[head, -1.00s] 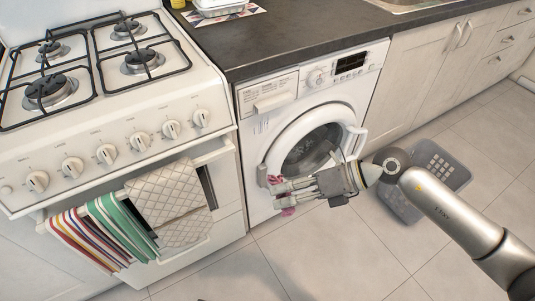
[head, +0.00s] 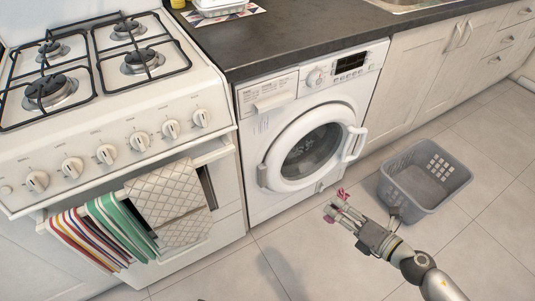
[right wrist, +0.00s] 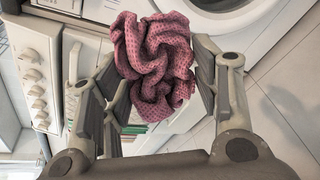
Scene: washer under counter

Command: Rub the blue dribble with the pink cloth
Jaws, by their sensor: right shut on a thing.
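My right gripper (head: 336,209) is shut on the pink cloth (head: 343,194), in front of the washer and apart from it. The right wrist view shows the crumpled pink cloth (right wrist: 155,65) bunched between the two fingers. Only small bits of it show in the head view, the rest being hidden by the fingers. A faint, thin bluish mark that looks like the blue dribble (head: 262,125) runs on the washer's white front, below the detergent drawer at left. My left gripper is not in view.
The washing machine (head: 250,190) stands under the dark counter (head: 290,48), its round door (head: 274,160) closed. A grey laundry basket (head: 398,182) is on the floor to the right of my gripper. The stove with hanging towels (head: 168,200) stands at left. Floor before the washer is clear.

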